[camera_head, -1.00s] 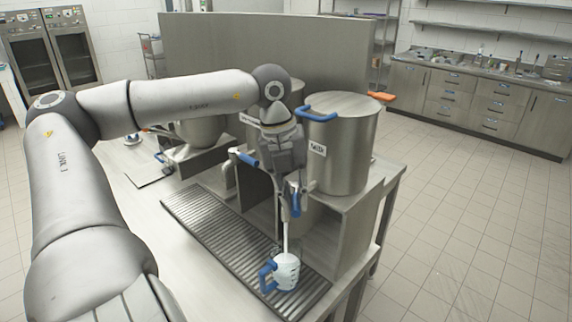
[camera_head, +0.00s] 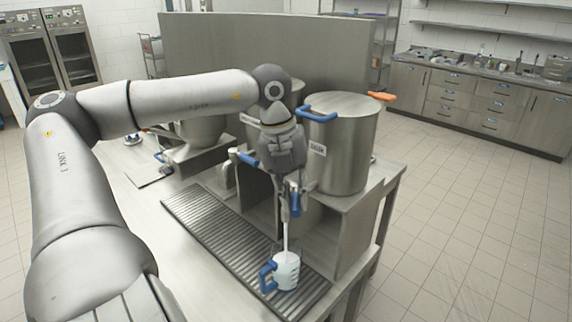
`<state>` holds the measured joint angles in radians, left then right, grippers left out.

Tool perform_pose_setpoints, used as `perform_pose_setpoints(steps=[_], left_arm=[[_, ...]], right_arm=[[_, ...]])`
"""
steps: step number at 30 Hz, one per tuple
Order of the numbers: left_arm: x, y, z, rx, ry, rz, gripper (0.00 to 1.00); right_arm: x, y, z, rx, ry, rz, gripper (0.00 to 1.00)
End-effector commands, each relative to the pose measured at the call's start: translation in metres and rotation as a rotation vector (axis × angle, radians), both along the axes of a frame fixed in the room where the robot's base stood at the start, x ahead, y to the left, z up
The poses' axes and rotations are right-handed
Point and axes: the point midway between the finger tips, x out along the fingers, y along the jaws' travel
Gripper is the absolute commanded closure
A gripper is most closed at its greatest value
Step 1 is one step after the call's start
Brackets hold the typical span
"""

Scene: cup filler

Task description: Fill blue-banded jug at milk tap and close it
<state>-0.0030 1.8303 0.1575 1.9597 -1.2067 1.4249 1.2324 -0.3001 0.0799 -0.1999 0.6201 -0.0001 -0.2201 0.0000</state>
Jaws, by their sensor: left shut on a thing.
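The blue-banded jug (camera_head: 287,272), white with a blue handle, stands upright on the slatted drip tray (camera_head: 203,226). A white stream (camera_head: 285,238) runs down from the milk tap into it. The milk tap with its blue lever (camera_head: 295,203) is below the steel milk tank (camera_head: 343,150), which carries a label. My left gripper (camera_head: 287,188) reaches down from above and is shut on the tap lever. Its fingers partly hide the tap. The level inside the jug cannot be made out. My right gripper is not in view.
A second tap with a blue lever (camera_head: 247,158) and more tanks stand to the left of the milk tank. A steel counter (camera_head: 147,208) runs along the front left. Steel cabinets (camera_head: 480,100) line the back right, with open tiled floor before them.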

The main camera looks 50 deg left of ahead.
Motion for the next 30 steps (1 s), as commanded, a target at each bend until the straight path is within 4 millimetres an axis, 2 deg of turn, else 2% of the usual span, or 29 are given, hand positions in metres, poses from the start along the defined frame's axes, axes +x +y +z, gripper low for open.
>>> perform_pose_setpoints(steps=[7,13,18,27,30], left_arm=[[0.002,0.000,0.000,0.004,-0.005,0.026,1.00],[0.011,-0.006,-0.003,0.008,-0.004,0.202,1.00],[0.015,-0.010,0.000,0.004,-0.007,0.289,1.00],[0.015,-0.011,0.002,0.001,-0.006,0.304,1.00],[0.016,-0.011,0.000,0.003,-0.005,0.328,1.00]], right_arm=[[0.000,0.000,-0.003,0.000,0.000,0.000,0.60],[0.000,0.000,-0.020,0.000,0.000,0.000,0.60],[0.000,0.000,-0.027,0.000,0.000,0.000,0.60],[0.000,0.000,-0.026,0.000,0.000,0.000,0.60],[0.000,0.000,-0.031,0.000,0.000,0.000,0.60]])
